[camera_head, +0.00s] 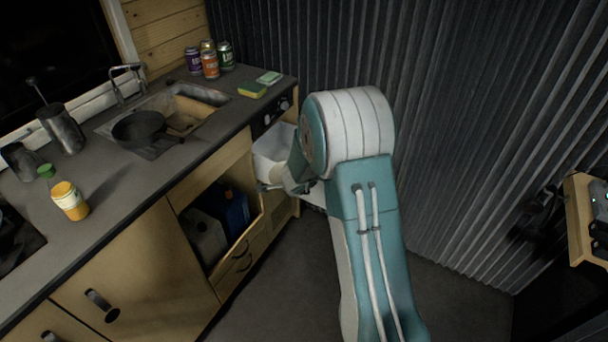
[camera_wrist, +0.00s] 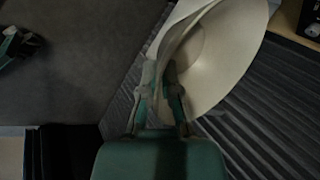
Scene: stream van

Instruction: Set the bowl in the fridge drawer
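A white bowl (camera_wrist: 225,55) is tilted at the top of the wrist view, with its rim between my fingers. My gripper (camera_wrist: 168,75) is shut on that rim. In the head view, the bowl (camera_head: 270,152) appears as a pale shape beside my gripper (camera_head: 272,187), in front of the counter's right end. My arm hides part of it. I cannot clearly identify the fridge drawer. An open wooden compartment (camera_head: 262,212) below the counter holds a blue container and a grey one, with black-handled fronts below it.
The counter (camera_head: 120,190) carries a yellow-labelled jar (camera_head: 69,201), a dark pan (camera_head: 139,127) at the sink, several cans (camera_head: 210,66) and a sponge (camera_head: 252,89). A corrugated wall (camera_head: 450,130) stands behind my arm. The floor (camera_head: 285,285) before the cabinets is clear.

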